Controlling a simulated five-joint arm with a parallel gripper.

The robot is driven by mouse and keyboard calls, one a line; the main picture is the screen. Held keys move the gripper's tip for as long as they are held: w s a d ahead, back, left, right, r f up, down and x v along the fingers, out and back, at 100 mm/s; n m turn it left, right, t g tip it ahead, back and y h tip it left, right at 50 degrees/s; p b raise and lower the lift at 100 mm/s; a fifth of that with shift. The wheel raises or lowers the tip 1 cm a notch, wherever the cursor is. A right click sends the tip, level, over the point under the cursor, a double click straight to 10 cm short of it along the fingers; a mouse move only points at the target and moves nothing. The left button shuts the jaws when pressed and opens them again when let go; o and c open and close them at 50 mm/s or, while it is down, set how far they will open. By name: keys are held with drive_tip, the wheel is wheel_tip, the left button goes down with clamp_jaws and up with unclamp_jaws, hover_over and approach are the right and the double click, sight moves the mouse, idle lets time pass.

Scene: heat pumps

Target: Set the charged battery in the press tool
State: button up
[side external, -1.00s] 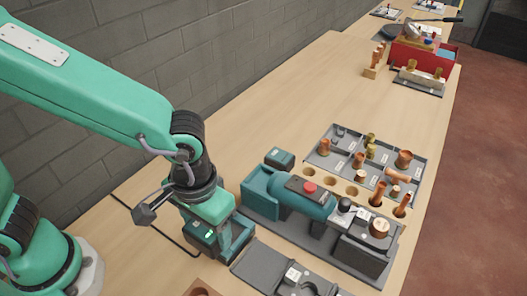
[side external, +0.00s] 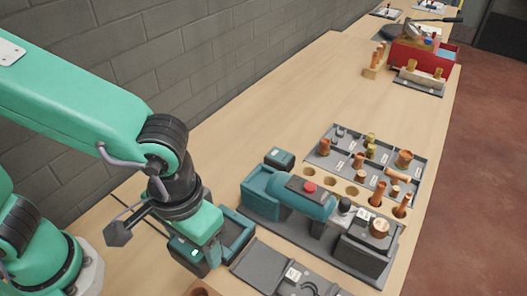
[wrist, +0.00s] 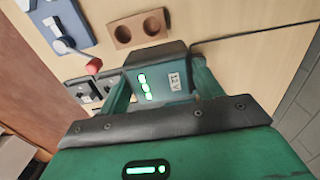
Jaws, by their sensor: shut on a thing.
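The battery (wrist: 165,78), a dark teal block with lit green bars and a "12 V" label, sits between the fingers of my gripper (wrist: 158,88) in the wrist view. In the side view my gripper (side external: 190,250) is shut on it, at the lower left, beside the teal charger-like box (side external: 236,234). The battery's underside and its height above the bench are hard to tell. The press tool (side external: 312,207), teal with a red button, lies to the right in a grey cradle (side external: 268,232). Its battery end is not clearly visible.
A small teal block (side external: 279,157) stands behind the press tool. A grey tray of copper fittings (side external: 337,133) lies behind right. A dark flat case (side external: 262,265) lies in front. The far bench middle is clear.

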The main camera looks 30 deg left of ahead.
drive_tip(key=w+a+r, duration=0.1)
drive_tip(key=w+r, duration=0.1)
drive_tip(key=w, duration=1)
drive_tip(key=w+r, duration=0.2)
drive_tip(key=w, duration=1)
drive_tip(key=shift+w+a, duration=0.2)
drive_tip(key=shift+a, duration=0.2)
drive_tip(key=shift+f, duration=1)
drive_tip(key=shift+f, duration=0.15)
drive_tip(key=shift+f, duration=2.15)
drive_tip(key=shift+f, duration=0.4)
